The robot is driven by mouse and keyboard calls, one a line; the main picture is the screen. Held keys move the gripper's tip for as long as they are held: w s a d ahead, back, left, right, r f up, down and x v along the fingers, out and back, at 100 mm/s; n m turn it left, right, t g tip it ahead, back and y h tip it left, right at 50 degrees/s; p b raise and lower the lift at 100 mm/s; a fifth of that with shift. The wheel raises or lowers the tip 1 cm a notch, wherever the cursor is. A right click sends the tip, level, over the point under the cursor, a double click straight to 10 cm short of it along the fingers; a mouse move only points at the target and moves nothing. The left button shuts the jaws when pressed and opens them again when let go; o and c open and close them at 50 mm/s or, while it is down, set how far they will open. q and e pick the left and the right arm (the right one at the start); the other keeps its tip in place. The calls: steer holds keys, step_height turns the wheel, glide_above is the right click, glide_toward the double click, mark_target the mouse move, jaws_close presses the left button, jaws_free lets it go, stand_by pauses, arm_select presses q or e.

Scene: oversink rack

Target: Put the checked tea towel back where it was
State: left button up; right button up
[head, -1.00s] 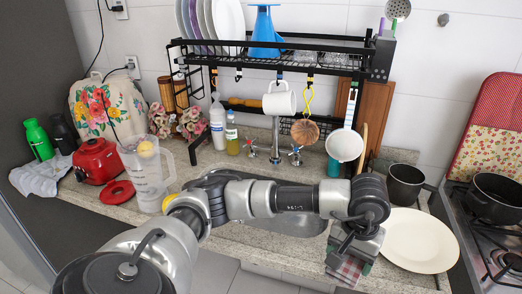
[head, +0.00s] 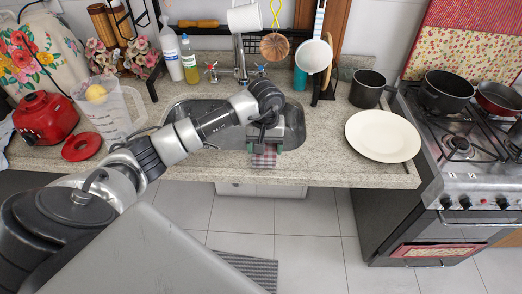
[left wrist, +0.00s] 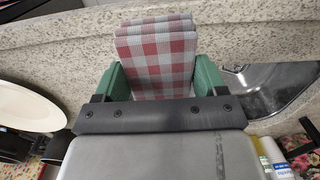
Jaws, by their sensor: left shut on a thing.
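The checked tea towel (head: 264,160) is red, white and grey, folded into a small pad. My left gripper (head: 264,148) is shut on it at the front edge of the counter, before the sink. In the left wrist view the towel (left wrist: 157,50) sits between the green finger pads and stands out beyond them, with the speckled counter behind. The head view does not show clearly whether the towel touches the counter edge. My right gripper is not in view.
The sink (head: 293,125) lies behind my gripper, and a white plate (head: 383,136) is to its right. A jug (head: 108,108) is at left.

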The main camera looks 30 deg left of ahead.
arm_select(q)
steer(key=shift+s+a+f, duration=0.15)
steer(key=shift+a+f, duration=0.05)
steer(key=shift+a, duration=0.15)
steer(key=shift+f, duration=0.25)
step_height(320, 180, down, 3)
steer(key=shift+f+p, duration=0.15)
steer(key=shift+p, duration=0.7)
steer(key=shift+f, duration=0.2)
steer(key=o, duration=0.4)
steer(key=shift+f, duration=0.15)
steer(key=o, duration=0.4)
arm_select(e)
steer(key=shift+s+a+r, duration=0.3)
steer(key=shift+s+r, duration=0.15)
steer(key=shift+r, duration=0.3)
